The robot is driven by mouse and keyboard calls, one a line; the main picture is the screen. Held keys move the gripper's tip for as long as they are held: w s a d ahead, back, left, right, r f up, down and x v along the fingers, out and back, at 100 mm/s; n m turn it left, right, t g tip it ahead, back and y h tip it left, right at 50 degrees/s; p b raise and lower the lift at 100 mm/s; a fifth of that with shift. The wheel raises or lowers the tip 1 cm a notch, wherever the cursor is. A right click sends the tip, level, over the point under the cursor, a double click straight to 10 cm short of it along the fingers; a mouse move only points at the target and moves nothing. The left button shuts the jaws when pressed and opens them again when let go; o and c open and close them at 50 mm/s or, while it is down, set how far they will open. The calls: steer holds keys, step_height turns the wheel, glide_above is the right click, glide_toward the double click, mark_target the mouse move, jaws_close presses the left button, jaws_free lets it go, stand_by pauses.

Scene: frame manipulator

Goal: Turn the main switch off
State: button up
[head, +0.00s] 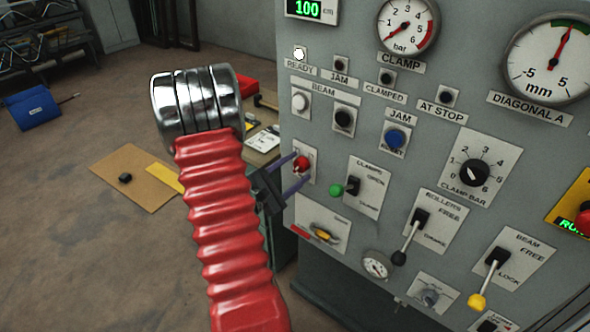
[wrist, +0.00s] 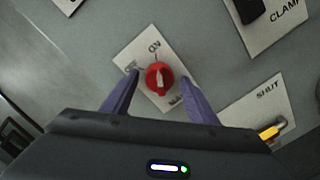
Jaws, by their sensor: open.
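The main switch is a small red rotary knob (head: 301,163) on a white plate at the left edge of the grey control panel. In the wrist view the red knob (wrist: 153,79) sits at the centre. Its pale pointer points roughly up, toward the ON mark (wrist: 154,47); another mark, seemingly OFF, lies to its left, partly behind a finger. My gripper (head: 302,168) is open at the panel. Its two purple fingers stand on either side of the knob in the wrist view (wrist: 159,82), with small gaps visible. The lower part of the plate is partly hidden.
The clamp lever (head: 352,186) with a green knob is close to the right of my fingers. Below is a plate with a yellow handle (head: 322,235). The rollers lever (head: 411,235) and the beam lever (head: 489,275) stick out farther right.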

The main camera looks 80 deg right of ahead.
steer(key=shift+c, duration=0.3)
steer(key=c, duration=0.9)
steer(key=shift+d, duration=0.2)
steer(key=shift+c, duration=0.5)
steer(key=shift+s+a, duration=0.1)
steer(key=shift+a, duration=0.15)
